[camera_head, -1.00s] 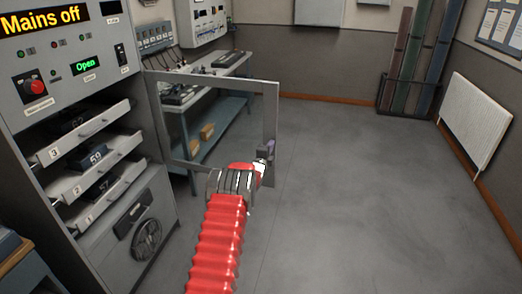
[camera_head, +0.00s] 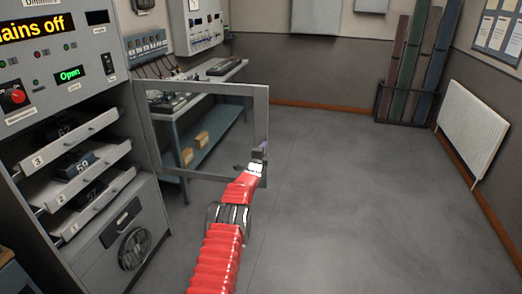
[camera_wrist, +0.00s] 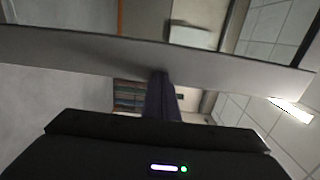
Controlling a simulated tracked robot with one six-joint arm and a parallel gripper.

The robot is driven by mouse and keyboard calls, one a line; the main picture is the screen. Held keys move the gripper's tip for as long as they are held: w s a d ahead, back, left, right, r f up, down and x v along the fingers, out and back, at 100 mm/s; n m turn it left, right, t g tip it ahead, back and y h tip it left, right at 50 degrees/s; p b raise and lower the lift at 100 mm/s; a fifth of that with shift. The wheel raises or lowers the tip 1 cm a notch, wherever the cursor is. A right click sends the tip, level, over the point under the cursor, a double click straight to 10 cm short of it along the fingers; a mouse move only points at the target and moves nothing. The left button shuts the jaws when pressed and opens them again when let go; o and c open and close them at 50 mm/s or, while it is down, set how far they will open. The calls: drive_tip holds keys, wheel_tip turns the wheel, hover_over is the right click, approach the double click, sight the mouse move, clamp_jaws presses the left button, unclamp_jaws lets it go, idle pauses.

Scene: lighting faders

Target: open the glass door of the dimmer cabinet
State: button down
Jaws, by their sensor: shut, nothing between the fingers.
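The dimmer cabinet (camera_head: 112,200) stands at the left, its display reading "Open". Its glass door (camera_head: 259,110), a grey frame around a clear pane, stands swung well out from the cabinet front, with the room visible through it. My gripper (camera_head: 260,155) is at the door's free edge, near the lower right corner. It is shut and holds nothing. In the wrist view the door frame (camera_wrist: 240,75) crosses as a grey bar close to the dark fingers (camera_wrist: 160,98). Whether they touch it, I cannot tell. The door's handle is not clear in either view.
Several numbered dimmer drawers (camera_head: 95,165) stick out of the cabinet. A workbench (camera_head: 215,110) with equipment stands behind the door. A radiator (camera_head: 473,115) is on the right wall and a rack of tall panels (camera_head: 405,100) at the back. The floor (camera_head: 350,210) between is clear.

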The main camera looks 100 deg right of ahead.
drive_tip(key=shift+w+d, duration=0.15)
drive_tip(key=shift+w, duration=0.1)
idle(0.4)
drive_tip(key=shift+a, duration=0.2)
drive_tip(key=v, duration=1.3)
drive_tip(key=shift+w+a, duration=0.25)
idle(0.3)
idle(0.6)
